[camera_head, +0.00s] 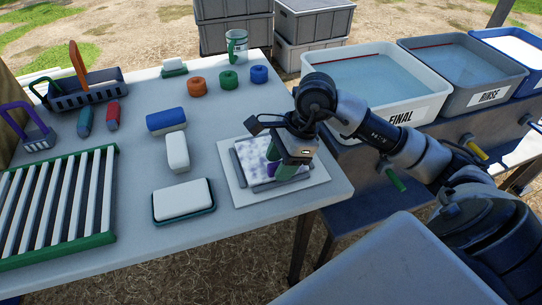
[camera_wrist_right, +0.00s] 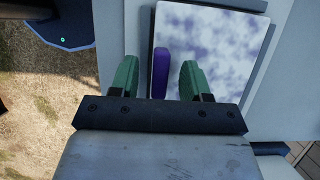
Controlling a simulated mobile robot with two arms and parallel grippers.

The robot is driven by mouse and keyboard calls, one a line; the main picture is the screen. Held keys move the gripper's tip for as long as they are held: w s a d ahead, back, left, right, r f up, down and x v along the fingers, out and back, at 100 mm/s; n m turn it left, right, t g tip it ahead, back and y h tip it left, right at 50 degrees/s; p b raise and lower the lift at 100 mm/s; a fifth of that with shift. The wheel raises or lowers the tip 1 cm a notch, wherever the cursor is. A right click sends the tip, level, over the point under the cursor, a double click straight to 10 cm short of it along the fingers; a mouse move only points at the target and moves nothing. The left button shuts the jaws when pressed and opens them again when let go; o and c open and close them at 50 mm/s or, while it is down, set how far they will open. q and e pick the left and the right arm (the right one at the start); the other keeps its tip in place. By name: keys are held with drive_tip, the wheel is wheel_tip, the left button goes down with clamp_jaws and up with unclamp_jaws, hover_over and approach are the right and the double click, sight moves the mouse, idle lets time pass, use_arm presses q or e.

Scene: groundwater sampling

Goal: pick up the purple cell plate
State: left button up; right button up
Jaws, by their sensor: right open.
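The purple cell plate (camera_head: 252,156) has a mottled white and purple face. It lies on a white square mat (camera_head: 312,180) near the table's right edge, with grey bars beside it. In the right wrist view the plate (camera_wrist_right: 215,50) has a solid purple tab (camera_wrist_right: 160,73) along its near left side. My right gripper (camera_head: 282,171) is over the plate's right side, pointing down. Its green fingers are open, one on each side of the tab, with gaps visible; I cannot tell their exact height. The gripper hides part of the plate in the head view. My left gripper is not in view.
A white block in a green tray (camera_head: 184,201) and a white bottle-shaped block (camera_head: 177,152) lie left of the mat. A striped rack (camera_head: 56,200) fills the left. Water basins labelled FINAL (camera_head: 375,85) and RINSE (camera_head: 465,65) stand right. Coloured rings (camera_head: 228,80) sit behind.

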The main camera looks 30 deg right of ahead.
drive_tip(key=shift+a+f, duration=0.1)
drive_tip(key=shift+f, duration=0.2)
clamp_jaws()
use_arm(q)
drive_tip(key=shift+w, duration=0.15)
use_arm(e)
drive_tip(key=shift+w+r, duration=0.1)
drive_tip(key=shift+r, duration=0.1)
use_arm(q)
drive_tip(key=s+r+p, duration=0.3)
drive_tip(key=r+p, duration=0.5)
drive_tip(key=p, duration=0.1)
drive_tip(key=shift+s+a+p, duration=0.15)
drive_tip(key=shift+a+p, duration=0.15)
use_arm(e)
wheel_tip(320, 180, up, 22)
drive_tip(key=shift+f, duration=0.15)
